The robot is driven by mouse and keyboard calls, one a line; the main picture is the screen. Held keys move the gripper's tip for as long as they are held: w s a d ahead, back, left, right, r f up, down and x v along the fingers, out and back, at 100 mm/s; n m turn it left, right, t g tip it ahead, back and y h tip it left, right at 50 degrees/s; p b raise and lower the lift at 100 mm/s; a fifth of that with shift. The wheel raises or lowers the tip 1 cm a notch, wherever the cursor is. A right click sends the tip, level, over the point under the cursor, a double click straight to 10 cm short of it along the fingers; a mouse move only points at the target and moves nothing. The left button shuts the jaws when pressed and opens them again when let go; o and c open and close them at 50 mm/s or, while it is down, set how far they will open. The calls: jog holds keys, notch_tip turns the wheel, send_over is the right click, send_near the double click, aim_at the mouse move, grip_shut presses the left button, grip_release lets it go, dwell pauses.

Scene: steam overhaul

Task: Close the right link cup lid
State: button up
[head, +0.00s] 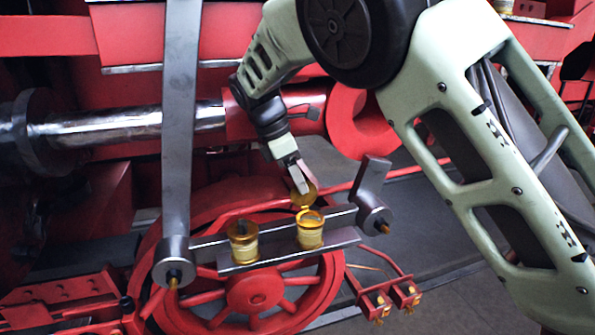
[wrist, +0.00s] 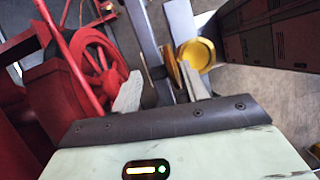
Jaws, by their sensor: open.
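The right link cup (head: 310,234) is a small brass cup on the grey link bar, with its mouth showing. Its round brass lid (head: 304,196) stands raised at the cup's far side. The wrist view shows the bright round cup (wrist: 201,54) and what looks like the lid nearly edge-on (wrist: 171,68). My gripper (head: 303,188) is at the raised lid, just above the cup. In the wrist view its fingers (wrist: 162,90) are apart, with the right finger close to the lid and cup. Contact cannot be told.
The left link cup (head: 243,246) stands on the same grey link bar (head: 281,262), with a dark top. A grey upright lever (head: 179,130) rises at left, and a short grey arm (head: 372,190) at right. A red wheel (head: 255,290) lies behind and below.

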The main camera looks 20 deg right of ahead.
aim_at(310, 203)
jog(key=shift+d+f, duration=0.1)
jog(key=shift+f, duration=0.15)
jog(key=c, duration=0.8)
